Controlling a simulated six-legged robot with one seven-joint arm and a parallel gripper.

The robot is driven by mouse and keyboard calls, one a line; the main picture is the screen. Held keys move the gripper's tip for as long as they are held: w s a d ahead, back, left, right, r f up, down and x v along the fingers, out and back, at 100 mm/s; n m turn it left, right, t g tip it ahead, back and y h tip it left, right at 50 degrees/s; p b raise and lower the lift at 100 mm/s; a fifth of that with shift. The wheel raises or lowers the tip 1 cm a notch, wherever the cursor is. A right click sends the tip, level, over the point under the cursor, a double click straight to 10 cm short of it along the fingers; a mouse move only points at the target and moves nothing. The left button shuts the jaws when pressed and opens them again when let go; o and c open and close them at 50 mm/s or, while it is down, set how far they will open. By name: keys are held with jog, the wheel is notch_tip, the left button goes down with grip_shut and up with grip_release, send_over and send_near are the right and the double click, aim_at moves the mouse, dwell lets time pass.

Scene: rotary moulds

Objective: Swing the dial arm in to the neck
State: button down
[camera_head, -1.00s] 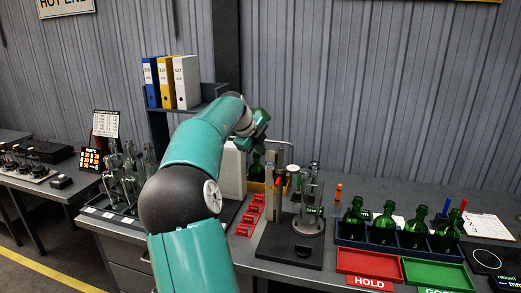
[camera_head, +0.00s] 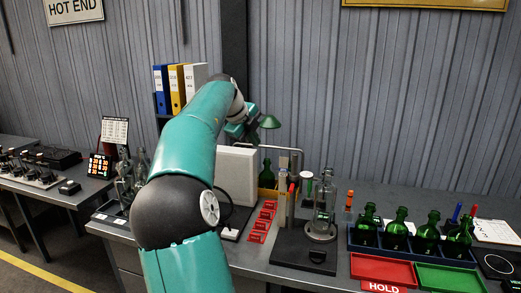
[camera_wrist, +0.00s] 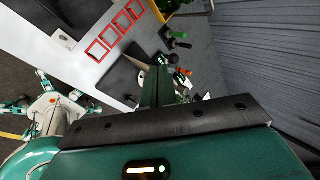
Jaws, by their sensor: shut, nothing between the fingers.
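The gauge stand has a black base (camera_head: 303,253) with a clear glass bottle (camera_head: 325,207) upright on it. An upright post (camera_head: 283,210) rises left of the bottle. A small round pale-topped head (camera_head: 306,175), possibly the dial, shows left of the bottle's neck. A bent metal tube (camera_head: 285,149) stands behind the post; I cannot tell whether it belongs to the dial arm. My gripper (camera_head: 246,131) is up and left of the stand, apart from it, and partly hidden by my arm. In the wrist view its fingers (camera_wrist: 167,90) are shut and empty.
Red frames (camera_head: 262,222) lie left of the stand. A blue rack (camera_head: 400,245) of green bottles and red (camera_head: 383,268) and green (camera_head: 450,278) trays lie right.

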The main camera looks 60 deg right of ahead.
jog(key=shift+w+v, duration=0.2)
jog(key=shift+v, duration=1.1)
jog(key=w+a+f+n+t+y, duration=0.2)
jog(key=a+n, duration=0.4)
jog(key=a, duration=0.4)
jog(key=w+a+f+n+t+y, duration=0.1)
jog(key=w+a+f+n+t, duration=0.15)
jog(key=a+n, duration=0.6)
jog(key=w+a+f+n+t+y, duration=0.25)
jog(key=a+n, duration=0.25)
jog(key=a, duration=0.6)
jog(key=s+a+f+n, duration=0.3)
jog(key=a+n, duration=0.3)
jog(key=a, duration=0.3)
jog(key=s+a+f+n+y, duration=0.1)
jog(key=s+a+f+n, duration=0.3)
jog(key=a+n, duration=0.3)
jog(key=s+a+f+n, duration=0.3)
jog(key=a+n, duration=0.3)
jog(key=a, duration=0.5)
jog(key=shift+s+a+f, duration=0.2)
jog(key=shift+a+f, duration=0.15)
jog(key=shift+f, duration=0.15)
